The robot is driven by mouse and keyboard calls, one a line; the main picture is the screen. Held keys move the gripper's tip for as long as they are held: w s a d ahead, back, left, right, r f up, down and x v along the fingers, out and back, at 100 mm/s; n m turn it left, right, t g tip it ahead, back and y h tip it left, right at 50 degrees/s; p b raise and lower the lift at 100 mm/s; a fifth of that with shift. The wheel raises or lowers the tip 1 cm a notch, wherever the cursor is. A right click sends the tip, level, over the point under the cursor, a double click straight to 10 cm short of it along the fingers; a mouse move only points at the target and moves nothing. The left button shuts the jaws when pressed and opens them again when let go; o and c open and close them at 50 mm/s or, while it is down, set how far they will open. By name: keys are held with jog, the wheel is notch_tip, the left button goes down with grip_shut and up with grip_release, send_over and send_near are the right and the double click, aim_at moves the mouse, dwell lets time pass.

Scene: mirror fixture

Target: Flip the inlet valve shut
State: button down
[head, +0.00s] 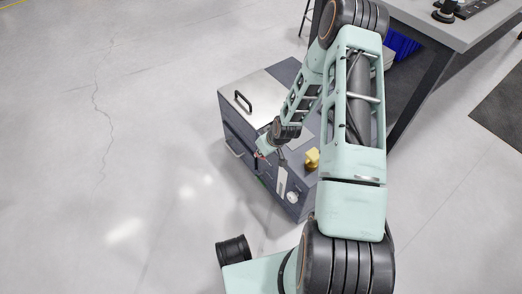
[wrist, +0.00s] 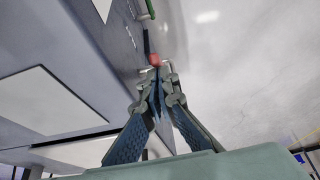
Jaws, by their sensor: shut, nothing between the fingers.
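A small black lever with a red tip (wrist: 155,60) stands off the side of the machine in the wrist view; it looks like the inlet valve handle, though no label can be read. My gripper (wrist: 158,80) is shut and empty, with its fingertips right at the red tip. I cannot tell whether they touch it. In the head view my gripper (head: 266,150) is at the front of the grey machine (head: 237,128), and the small red tip (head: 258,155) shows beside it. The valve's base is hard to make out.
The machine has a steel lid with a black handle (head: 243,101), a yellow part (head: 312,158) on top and a white round knob (head: 292,197) on its front. A green piece (wrist: 150,8) lies beyond the lever. A workbench (head: 455,30) stands behind right. Floor at left is clear.

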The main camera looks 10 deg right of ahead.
jog(key=shift+s+d+f+b, duration=0.4)
jog(key=shift+s+f+b, duration=0.15)
jog(key=shift+s+f, duration=0.2)
jog(key=shift+r, duration=0.1)
jog(key=shift+w, duration=0.1)
jog(key=shift+w+a+f+b, duration=0.3)
jog(key=shift+w+b, duration=0.1)
jog(key=shift+w, duration=0.25)
